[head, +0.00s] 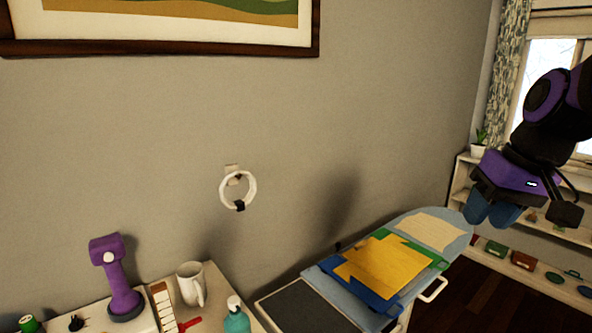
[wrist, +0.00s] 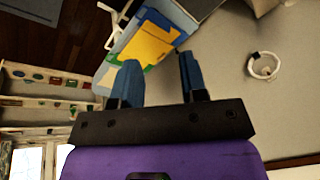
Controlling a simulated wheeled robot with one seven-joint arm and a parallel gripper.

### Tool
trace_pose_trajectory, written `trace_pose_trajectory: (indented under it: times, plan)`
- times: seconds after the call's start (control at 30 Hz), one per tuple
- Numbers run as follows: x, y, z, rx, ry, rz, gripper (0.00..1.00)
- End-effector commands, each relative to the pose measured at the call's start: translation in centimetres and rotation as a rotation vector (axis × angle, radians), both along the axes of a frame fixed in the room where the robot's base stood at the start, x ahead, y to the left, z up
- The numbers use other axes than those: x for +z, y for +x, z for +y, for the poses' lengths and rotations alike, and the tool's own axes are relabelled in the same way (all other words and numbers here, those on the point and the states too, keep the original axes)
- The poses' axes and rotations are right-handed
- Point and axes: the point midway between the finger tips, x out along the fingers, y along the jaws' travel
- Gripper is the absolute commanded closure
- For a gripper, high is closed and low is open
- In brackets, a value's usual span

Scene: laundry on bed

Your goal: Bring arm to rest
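My arm hangs at the right of the head view, in front of the window and shelf. My gripper (head: 491,213) points down, with its blue fingers above and to the right of the ironing board (head: 463,222). In the wrist view my gripper (wrist: 157,72) has its two blue fingers spread well apart, with nothing between them. It is open and empty, and touches nothing that I can see. Folded clothes in yellow (head: 385,268), blue and green lie on the board, apart from my gripper.
A side table (head: 217,285) at lower left holds a purple device (head: 118,280), a white mug (head: 190,284) and a teal bottle (head: 236,318). A white ring (head: 238,190) hangs on the wall. A low shelf (head: 460,180) stands under the window. Bare dark floor (head: 470,297) shows at lower right.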

Motion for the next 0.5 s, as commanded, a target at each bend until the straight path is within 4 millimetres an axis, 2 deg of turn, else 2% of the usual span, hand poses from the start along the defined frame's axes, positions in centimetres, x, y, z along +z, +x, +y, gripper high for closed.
trace_pose_trajectory:
  times: [0.1, 0.3, 0.5]
  plan:
    - [1.1, -3.1, 0.3, -0.003, -0.061, -0.056, 0.6]
    - [2.2, -7.6, 0.0, -0.022, -0.143, -0.149, 0.6]
    - [2.5, -10.2, -0.5, -0.04, -0.187, -0.216, 0.6]
